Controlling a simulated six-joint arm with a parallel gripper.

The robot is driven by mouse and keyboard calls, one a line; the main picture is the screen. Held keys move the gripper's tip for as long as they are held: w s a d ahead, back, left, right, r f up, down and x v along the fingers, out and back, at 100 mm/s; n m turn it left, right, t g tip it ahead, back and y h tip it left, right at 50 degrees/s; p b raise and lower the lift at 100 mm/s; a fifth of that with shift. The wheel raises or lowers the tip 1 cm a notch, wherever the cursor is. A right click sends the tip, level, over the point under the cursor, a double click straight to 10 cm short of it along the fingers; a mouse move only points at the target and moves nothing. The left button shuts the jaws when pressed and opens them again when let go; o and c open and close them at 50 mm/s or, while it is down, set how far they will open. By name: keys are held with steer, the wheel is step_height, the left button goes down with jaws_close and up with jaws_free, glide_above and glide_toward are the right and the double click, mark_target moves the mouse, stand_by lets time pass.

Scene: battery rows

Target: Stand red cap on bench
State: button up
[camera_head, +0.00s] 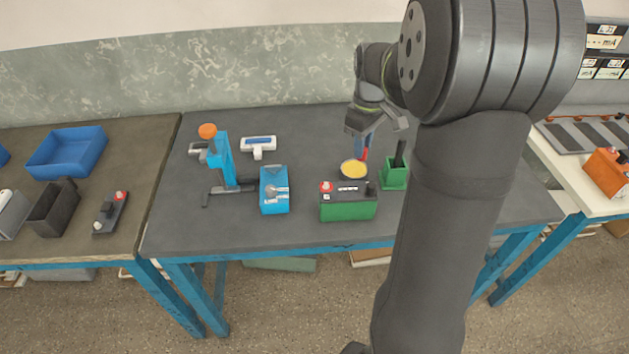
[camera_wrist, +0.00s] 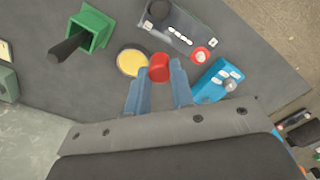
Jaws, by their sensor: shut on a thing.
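The red cap (camera_wrist: 159,67) is between the fingertips of my gripper (camera_wrist: 159,80) in the wrist view, and the jaws are shut on it. In the head view my gripper (camera_head: 363,148) points down at the grey bench (camera_head: 300,135), just behind the yellow round dish. Only a small red part of the cap (camera_head: 365,154) shows there, by the fingertips. I cannot tell whether the cap touches the bench or is held a little above it.
The yellow dish (camera_head: 354,169) lies close in front of the gripper. A green battery (camera_head: 348,208) with a red terminal stands nearer. A green holder (camera_head: 394,178) with a black handle is to the right. A blue box (camera_head: 274,191) and blue stand (camera_head: 222,160) are left. The bench behind is clear.

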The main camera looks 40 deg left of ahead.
steer(key=s+a+f, duration=0.1)
steer(key=a+f, duration=0.3)
steer(key=a, duration=0.1)
steer(key=a+f, duration=0.4)
steer(key=f, duration=0.1)
steer(key=s+a+f, duration=0.1)
steer(key=a+f, duration=0.4)
steer(key=shift+s+a, duration=0.3)
steer(key=shift+f, duration=1.9)
steer(key=shift+f, duration=0.1)
steer(key=o, duration=0.9)
step_height(320, 180, up, 12)
steer(key=shift+r, duration=0.15)
